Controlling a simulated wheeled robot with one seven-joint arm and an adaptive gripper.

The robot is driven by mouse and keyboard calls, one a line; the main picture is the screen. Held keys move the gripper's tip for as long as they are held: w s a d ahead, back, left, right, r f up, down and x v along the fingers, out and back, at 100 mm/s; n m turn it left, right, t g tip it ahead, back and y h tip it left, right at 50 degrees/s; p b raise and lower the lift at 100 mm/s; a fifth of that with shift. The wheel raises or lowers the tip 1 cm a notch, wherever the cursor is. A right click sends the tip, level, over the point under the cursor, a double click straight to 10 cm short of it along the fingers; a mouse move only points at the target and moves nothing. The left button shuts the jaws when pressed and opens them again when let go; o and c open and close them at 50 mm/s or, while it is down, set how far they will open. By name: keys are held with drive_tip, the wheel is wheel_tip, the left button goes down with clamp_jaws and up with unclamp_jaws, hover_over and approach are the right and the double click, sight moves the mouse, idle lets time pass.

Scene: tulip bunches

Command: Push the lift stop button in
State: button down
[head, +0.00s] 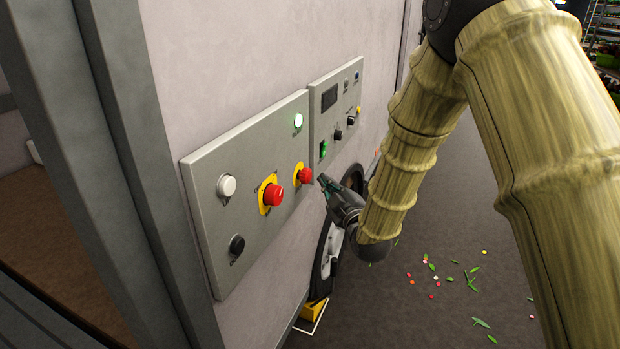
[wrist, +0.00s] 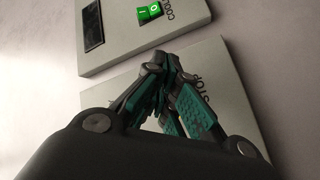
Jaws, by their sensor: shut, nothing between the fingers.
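Two red buttons on yellow plates stand out from a grey panel (head: 215,172) in the head view: a larger one (head: 273,195) near its middle and a smaller one (head: 305,175) near its right edge. Their labels are too small to read, so I cannot tell which is the lift stop button. My gripper (head: 323,180) is shut and empty, its tip just right of the smaller red button; I cannot tell if they touch. In the wrist view, the shut fingers (wrist: 165,62) cover part of a panel (wrist: 232,85) lettered "STOP", and no red button shows.
A wheel (head: 321,268) is below. Petals and leaves litter the floor (head: 450,230).

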drive_tip(key=d, duration=0.2)
drive_tip(key=s+d, duration=0.1)
drive_tip(key=d, duration=0.1)
drive_tip(key=shift+s+b, duration=0.15)
drive_tip(key=shift+b, duration=0.25)
drive_tip(key=s+d+f+m+g+h, duration=0.2)
drive_tip(key=s+d+f+m+g, duration=0.3)
drive_tip(key=f, duration=0.6)
drive_tip(key=s+d+f+m+h, duration=0.1)
drive_tip(key=s+d+f+h, duration=0.15)
drive_tip(key=s+f, duration=0.6)
drive_tip(key=s+d+f+m+g+h, duration=0.1)
drive_tip(key=s+d+f+m+g, duration=0.2)
drive_tip(key=f, duration=0.9)
drive_tip(key=s+d+f+m+g+h, duration=0.1)
drive_tip(key=s+d+f+m+g, duration=0.1)
drive_tip(key=s, duration=0.9)
drive_tip(key=s+d+f+m+g, duration=0.2)
drive_tip(key=s+d+f+g, duration=0.2)
drive_tip(key=s+f, duration=0.3)
drive_tip(key=s+d+f+m+g+h, duration=0.1)
drive_tip(key=s+d+f, duration=0.3)
drive_tip(key=s, duration=1.2)
drive_tip(key=shift+s+f+m+g+h, duration=0.25)
drive_tip(key=shift+f+m+g+h, duration=0.1)
drive_tip(key=shift+f+m+g, duration=0.45)
drive_tip(key=shift+w+r, duration=0.1)
drive_tip(key=shift+r, duration=0.15)
